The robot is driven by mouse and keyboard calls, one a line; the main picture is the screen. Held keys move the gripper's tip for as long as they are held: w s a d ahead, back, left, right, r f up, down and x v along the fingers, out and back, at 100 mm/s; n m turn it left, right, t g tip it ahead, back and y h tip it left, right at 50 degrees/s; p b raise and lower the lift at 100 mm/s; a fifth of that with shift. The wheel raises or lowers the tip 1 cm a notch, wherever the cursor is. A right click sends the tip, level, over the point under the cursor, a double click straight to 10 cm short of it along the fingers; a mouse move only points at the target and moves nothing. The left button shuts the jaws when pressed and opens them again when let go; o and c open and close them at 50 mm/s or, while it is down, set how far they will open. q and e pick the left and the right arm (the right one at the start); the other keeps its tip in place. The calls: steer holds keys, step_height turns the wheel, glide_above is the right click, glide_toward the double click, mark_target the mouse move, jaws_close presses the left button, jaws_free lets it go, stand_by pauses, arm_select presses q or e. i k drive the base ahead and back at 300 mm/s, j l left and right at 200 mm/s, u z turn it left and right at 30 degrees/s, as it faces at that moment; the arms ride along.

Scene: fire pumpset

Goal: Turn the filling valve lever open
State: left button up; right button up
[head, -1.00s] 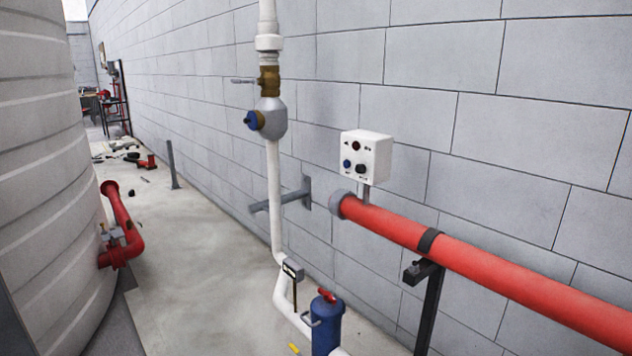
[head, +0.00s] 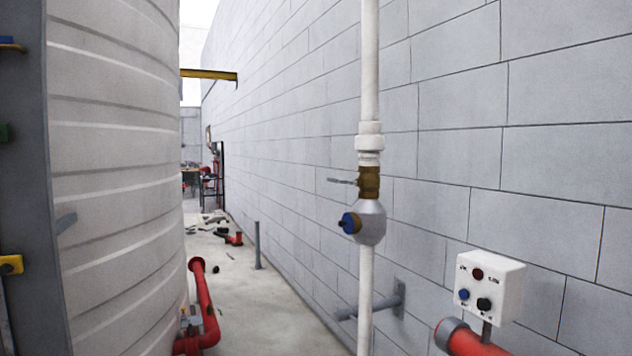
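A thin grey lever (head: 342,181) sticks out to the left from a brass valve body (head: 369,182) on the white vertical pipe (head: 369,60). It lies about level, across the line of the pipe. Just below the brass body is a round grey fitting (head: 372,222) with a blue knob (head: 349,222) on its left. The task's words do not appear on any part, so I cannot confirm by label that this is the filling valve. Neither of my grippers shows in the head view.
A white control box (head: 490,287) stands above a red pipe (head: 470,342) at the lower right. A large ribbed tank (head: 115,180) fills the left, with a red elbow pipe (head: 207,310) beside it. The floor (head: 285,315) between tank and wall is clear nearby; clutter lies farther back.

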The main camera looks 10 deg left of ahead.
mark_target(333, 180)
steer(key=i+j+u, duration=0.1)
steer(key=i, duration=0.2)
steer(key=i+j+u, duration=0.1)
steer(key=i, duration=0.2)
steer(key=i+j+z, duration=0.15)
steer(key=i+j, duration=0.2)
steer(key=i, duration=0.05)
